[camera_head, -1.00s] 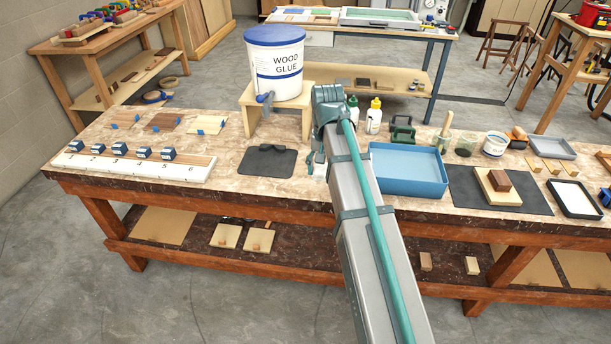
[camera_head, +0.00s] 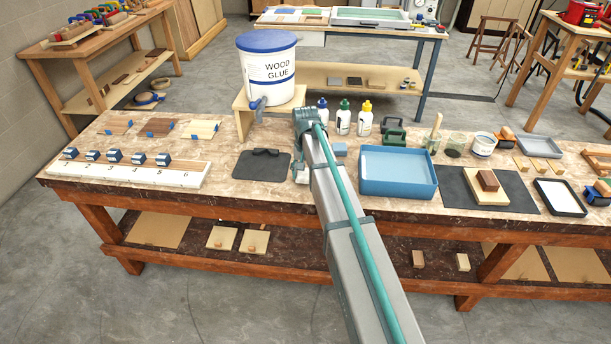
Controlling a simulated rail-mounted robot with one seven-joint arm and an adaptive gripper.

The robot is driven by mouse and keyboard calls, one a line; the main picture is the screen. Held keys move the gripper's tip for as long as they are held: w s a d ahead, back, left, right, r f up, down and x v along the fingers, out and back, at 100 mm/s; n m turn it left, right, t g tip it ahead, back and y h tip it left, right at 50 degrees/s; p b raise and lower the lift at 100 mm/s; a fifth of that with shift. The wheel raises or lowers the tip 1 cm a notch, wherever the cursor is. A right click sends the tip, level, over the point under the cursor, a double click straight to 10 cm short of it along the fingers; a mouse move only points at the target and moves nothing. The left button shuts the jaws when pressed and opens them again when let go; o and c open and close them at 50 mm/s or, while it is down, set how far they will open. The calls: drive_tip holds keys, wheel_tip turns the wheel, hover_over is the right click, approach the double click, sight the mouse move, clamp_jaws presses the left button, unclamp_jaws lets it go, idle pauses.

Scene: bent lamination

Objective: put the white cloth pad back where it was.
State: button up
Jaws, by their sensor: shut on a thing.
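My gripper (camera_head: 302,160) hangs at the end of my arm, low over the bench between the dark grey mat and the blue tray. My wrist and arm hide most of its fingers. A small pale thing (camera_head: 300,176) shows at the fingertips, close to the bench top; it looks like the white cloth pad, shut in my gripper. Whether it touches the bench I cannot tell. The dark grey mat (camera_head: 250,168) with a black handle-like piece lies just left of it.
The blue tray (camera_head: 372,187) stands right of my arm, a small blue-grey block (camera_head: 340,150) beside it. Several glue bottles (camera_head: 343,117) stand behind. The glue bucket (camera_head: 268,85) sits on a wooden stand (camera_head: 243,120). A white-faced, dark-rimmed tray (camera_head: 561,197) lies far right.

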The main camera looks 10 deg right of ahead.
sight(305, 173)
drive_tip(key=shift+f, duration=0.9)
drive_tip(key=o, duration=1)
drive_tip(key=shift+f, duration=0.1)
wheel_tip(305, 173, up, 12)
drive_tip(key=shift+b, duration=0.9)
drive_tip(key=shift+s, duration=0.1)
drive_tip(key=shift+r, duration=0.2)
